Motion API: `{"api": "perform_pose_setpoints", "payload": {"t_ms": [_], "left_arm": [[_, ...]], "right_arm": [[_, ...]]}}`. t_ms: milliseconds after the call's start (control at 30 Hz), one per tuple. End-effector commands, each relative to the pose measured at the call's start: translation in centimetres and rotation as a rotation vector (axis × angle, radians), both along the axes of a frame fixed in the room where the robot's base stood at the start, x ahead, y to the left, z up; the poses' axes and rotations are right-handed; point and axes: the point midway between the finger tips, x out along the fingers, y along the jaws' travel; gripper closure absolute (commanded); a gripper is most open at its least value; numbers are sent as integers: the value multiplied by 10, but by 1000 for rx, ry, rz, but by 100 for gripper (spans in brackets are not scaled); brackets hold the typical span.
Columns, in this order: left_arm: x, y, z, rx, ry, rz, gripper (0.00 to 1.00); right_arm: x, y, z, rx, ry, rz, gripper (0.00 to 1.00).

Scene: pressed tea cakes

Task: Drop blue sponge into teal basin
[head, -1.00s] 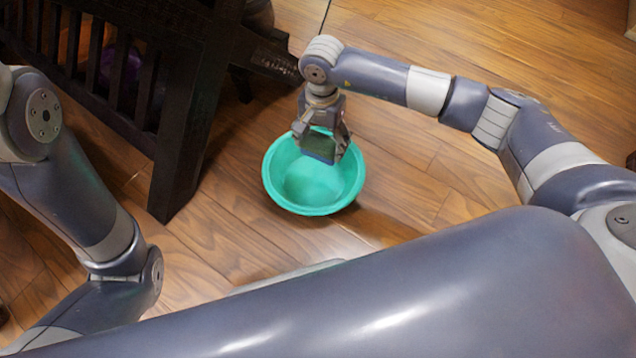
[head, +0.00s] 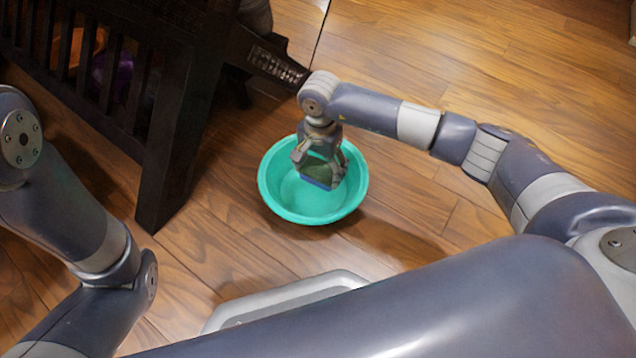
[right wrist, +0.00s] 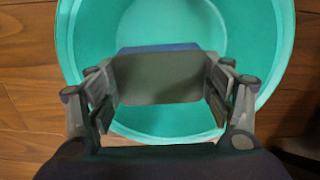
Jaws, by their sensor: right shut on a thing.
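The teal basin (head: 275,203) stands on the wooden floor in the head view. Its inside and rim (right wrist: 283,50) fill much of the right wrist view. My right gripper (head: 320,172) is over the basin and shut on the blue sponge (head: 318,184). The sponge shows a dark grey-green face (right wrist: 160,78) between the two fingers in the right wrist view, with a blue strip along its far edge. I cannot tell how high the sponge is above the basin's bottom. My left arm shows at the left of the head view, but its gripper is out of view.
A dark slatted wooden piece of furniture (head: 170,130) stands left of the basin, its leg close to the rim. Orange and purple things (head: 122,75) show behind its slats. The floor (head: 480,65) beyond my right arm is clear.

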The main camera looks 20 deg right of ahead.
Motion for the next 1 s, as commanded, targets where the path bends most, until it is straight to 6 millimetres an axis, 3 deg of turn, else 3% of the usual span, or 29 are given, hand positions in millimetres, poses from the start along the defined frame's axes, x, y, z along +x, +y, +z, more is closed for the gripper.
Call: {"api": "perform_pose_setpoints", "payload": {"t_ms": [200, 233, 300, 767, 1000], "left_arm": [[0, 0, 0, 0, -1, 0, 60], [0, 0, 0, 0, -1, 0, 60], [0, 0, 0, 1, -1, 0, 60], [1, 0, 0, 0, 4, 1, 60], [1, 0, 0, 0, 2, 0, 60]], "right_arm": [[0, 0, 1, 1, -1, 0, 48], [0, 0, 1, 1, -1, 0, 19], [0, 0, 1, 1, -1, 0, 4], [1, 0, 3, 0, -1, 0, 3], [2, 0, 37, 2, -6, 1, 3]]}}
